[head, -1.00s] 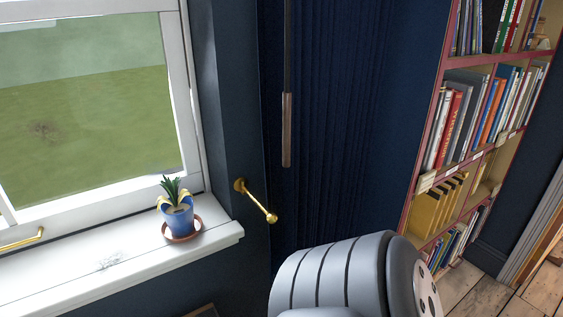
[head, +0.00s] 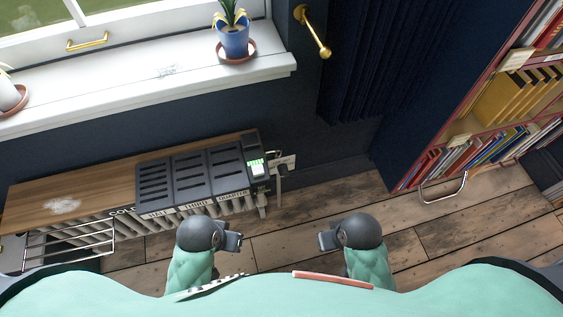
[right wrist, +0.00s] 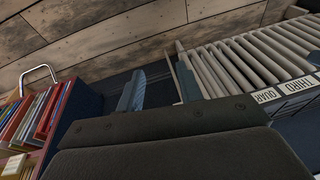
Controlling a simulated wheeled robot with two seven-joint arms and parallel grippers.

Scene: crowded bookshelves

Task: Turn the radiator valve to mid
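The radiator (head: 92,231) stands low under the window, with pale ribs and a wooden top. Dark slotted panels (head: 193,179) sit at its right part, with labels including COLD, THIRD and QUARTER along the front. At its right end is a dark unit with a green-lit face (head: 256,167) and a small pale fitting (head: 262,205) below; which is the valve, I cannot tell. The ribs (right wrist: 245,62) show in the right wrist view. My left gripper (head: 232,242) is in front of the radiator, its opening unclear. My right gripper (head: 327,241) is farther right, fingers (right wrist: 160,85) apart and empty.
A white sill (head: 150,93) with a potted plant (head: 234,42) juts above the radiator. A metal rack (head: 70,240) is at its left end. A bookshelf (head: 480,140) stands at right. Wooden floor (head: 300,205) is clear between.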

